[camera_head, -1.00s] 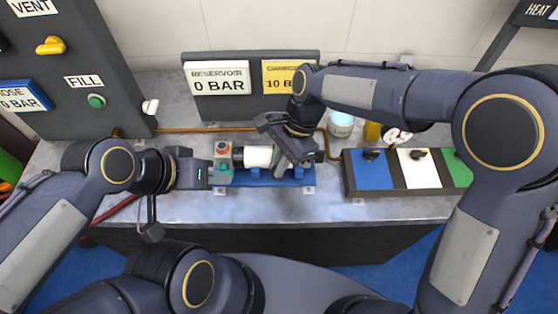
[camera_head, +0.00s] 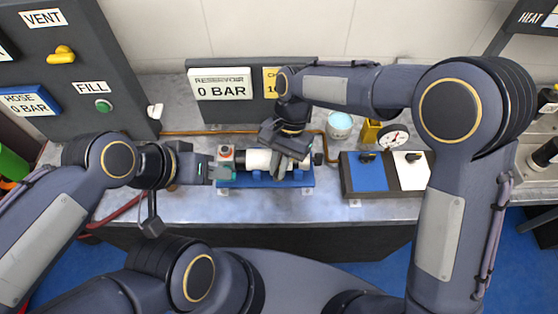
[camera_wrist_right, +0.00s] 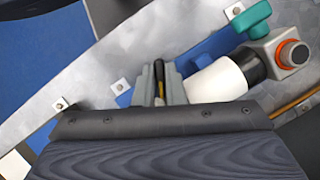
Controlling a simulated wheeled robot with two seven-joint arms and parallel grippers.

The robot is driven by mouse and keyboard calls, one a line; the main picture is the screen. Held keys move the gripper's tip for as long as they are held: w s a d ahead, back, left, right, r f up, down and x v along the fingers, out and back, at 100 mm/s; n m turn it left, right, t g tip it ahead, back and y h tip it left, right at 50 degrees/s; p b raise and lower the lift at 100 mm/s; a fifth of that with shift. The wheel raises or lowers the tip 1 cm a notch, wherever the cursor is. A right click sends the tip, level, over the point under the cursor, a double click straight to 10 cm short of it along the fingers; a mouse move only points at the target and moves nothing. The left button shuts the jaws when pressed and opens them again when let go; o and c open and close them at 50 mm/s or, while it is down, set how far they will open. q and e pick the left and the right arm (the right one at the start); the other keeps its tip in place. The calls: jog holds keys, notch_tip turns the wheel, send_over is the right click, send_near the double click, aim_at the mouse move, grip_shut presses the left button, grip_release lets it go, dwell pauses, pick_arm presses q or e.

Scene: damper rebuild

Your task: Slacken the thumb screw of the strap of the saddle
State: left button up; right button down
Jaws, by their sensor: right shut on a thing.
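The blue saddle (camera_head: 240,181) lies on the bench and bears a damper with a white body (camera_head: 257,160) and a grey end block with an orange-red ring (camera_head: 225,153). In the right wrist view the saddle (camera_wrist_right: 205,50), white body (camera_wrist_right: 216,82) and end block (camera_wrist_right: 287,52) also show. My right gripper (camera_head: 280,172) is over the right part of the damper. In its wrist view its grey fingers (camera_wrist_right: 159,88) are shut on a small dark and yellow piece (camera_wrist_right: 159,76), apparently the thumb screw; the strap is mostly hidden. My left gripper (camera_head: 210,172) is beside a teal piece (camera_head: 222,173); its jaw gap is unclear.
A panel with blue and white sections and switches (camera_head: 368,178) stands right of the saddle. Behind are a gauge (camera_head: 393,139), a round pot (camera_head: 339,126) and the reservoir sign (camera_head: 220,84) reading 0 BAR. A copper pipe (camera_head: 185,133) runs behind. The bench front is clear.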

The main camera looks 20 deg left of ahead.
jog(key=shift+n+h+p, duration=0.4)
jog(key=shift+n+h, duration=0.1)
jog(key=shift+n, duration=0.8)
jog(key=c, duration=1.8)
grip_release()
jog(key=v, duration=0.7)
jog(key=shift+w+a+r+b, duration=0.1)
jog(key=shift+w+r+b, duration=0.05)
jog(key=shift+b, duration=0.2)
jog(key=shift+r, duration=0.25)
jog(key=shift+w, duration=0.1)
